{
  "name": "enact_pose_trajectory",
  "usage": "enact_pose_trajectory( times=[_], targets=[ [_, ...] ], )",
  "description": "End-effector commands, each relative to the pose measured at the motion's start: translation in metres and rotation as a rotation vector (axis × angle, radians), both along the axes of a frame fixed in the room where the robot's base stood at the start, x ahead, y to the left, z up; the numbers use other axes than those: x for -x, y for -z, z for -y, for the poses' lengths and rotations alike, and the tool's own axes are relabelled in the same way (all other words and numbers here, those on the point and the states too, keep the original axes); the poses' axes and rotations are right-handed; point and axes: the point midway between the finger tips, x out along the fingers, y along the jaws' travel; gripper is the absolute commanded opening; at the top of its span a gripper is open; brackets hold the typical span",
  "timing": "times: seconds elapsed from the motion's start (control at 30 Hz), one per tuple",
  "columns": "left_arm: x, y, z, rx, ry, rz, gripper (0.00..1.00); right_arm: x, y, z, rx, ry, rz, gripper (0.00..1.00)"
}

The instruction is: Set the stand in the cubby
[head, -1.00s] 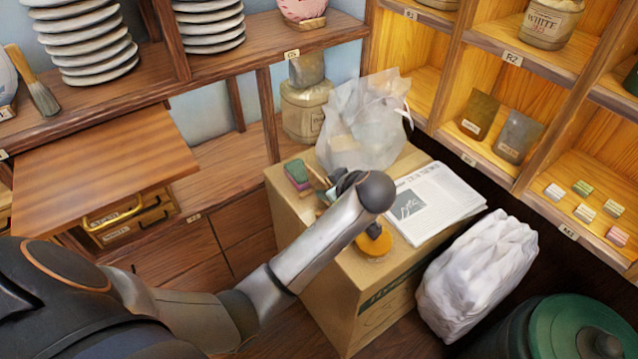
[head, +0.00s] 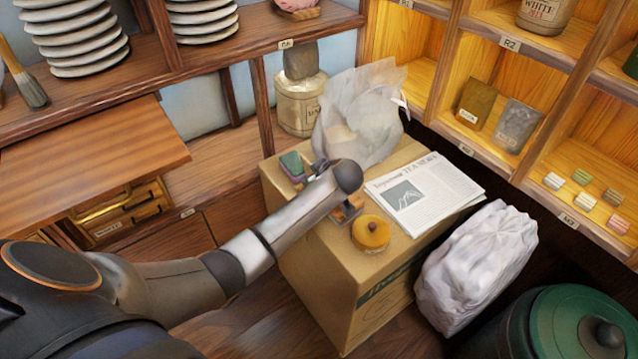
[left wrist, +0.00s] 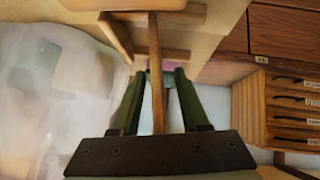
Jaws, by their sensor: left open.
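The stand is a small wooden frame. In the head view the hand is mostly behind my wrist. Several open cubbies line the walls, including one at the back left (head: 215,125); I cannot tell which is meant.
The cardboard box (head: 340,295) also carries a clear bag (head: 362,115), a newspaper (head: 430,195), an orange round item (head: 371,233) and small colored blocks (head: 291,164). A white wrapped bundle (head: 475,265) and a green lidded bin (head: 580,320) stand to the right.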

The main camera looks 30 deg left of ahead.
Motion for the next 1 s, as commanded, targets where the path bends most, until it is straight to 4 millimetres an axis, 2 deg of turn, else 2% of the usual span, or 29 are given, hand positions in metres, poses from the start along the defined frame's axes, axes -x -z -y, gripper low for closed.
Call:
enact_pose_trajectory(
  times=[0.2,0.6,1.0],
  targets=[
    [-0.0005,0.0004,-0.0002,0.001,0.001,0.0,0.45,-0.0007,-0.0016,0.0001,0.0,0.0,0.003,0.4],
    [-0.0002,0.0003,-0.0001,0.0,0.001,0.0,0.0,0.0008,-0.0012,0.0001,-0.001,0.0,0.002,0.4],
    [-0.0001,0.0005,0.0,0.0,0.001,-0.001,0.0,0.0018,-0.0008,0.0004,0.0,0.0,0.001,0.4]
  ],
)
